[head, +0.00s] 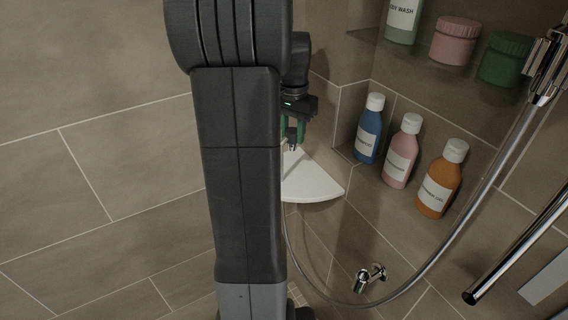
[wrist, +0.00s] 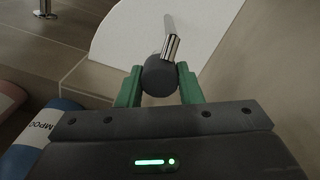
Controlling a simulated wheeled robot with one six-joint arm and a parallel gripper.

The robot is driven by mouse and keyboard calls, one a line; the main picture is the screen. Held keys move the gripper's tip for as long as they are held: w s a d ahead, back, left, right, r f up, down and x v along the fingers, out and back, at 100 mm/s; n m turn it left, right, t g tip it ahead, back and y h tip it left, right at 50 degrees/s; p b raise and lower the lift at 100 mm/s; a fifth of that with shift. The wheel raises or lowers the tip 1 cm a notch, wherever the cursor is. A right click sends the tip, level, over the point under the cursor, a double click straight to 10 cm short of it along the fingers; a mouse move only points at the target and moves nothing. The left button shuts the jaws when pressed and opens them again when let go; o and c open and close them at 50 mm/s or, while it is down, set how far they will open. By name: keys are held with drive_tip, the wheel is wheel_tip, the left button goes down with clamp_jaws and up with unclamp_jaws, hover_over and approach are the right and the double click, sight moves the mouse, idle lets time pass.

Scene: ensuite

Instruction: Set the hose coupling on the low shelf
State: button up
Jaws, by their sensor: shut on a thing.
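My gripper (head: 291,128) is mostly behind my arm in the head view, above the white corner shelf (head: 315,184). In the wrist view its green fingers (wrist: 158,88) are shut on the hose coupling (wrist: 160,76), a dark round body with a shiny metal stub (wrist: 171,46) pointing away. The coupling shows small in the head view (head: 292,143). The shelf (wrist: 125,32), a white quarter-round, lies beyond the coupling in the wrist view. I cannot tell whether the coupling touches it. My arm hides the shelf's left part in the head view.
A blue bottle (head: 369,130), a pink bottle (head: 402,152) and an orange bottle (head: 441,179) stand on a ledge right of the shelf. Jars (head: 455,40) stand on a higher shelf. A hose (head: 470,222) loops below, near a chrome wall fitting (head: 369,277). The shelf's visible top looks clear.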

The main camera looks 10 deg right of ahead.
wheel_tip(320, 180, down, 9)
drive_tip(key=shift+f, duration=0.2)
idle(0.3)
drive_tip(key=shift+f, duration=0.15)
drive_tip(key=o, duration=1)
wheel_tip(320, 180, up, 12)
drive_tip(key=shift+r, duration=0.15)
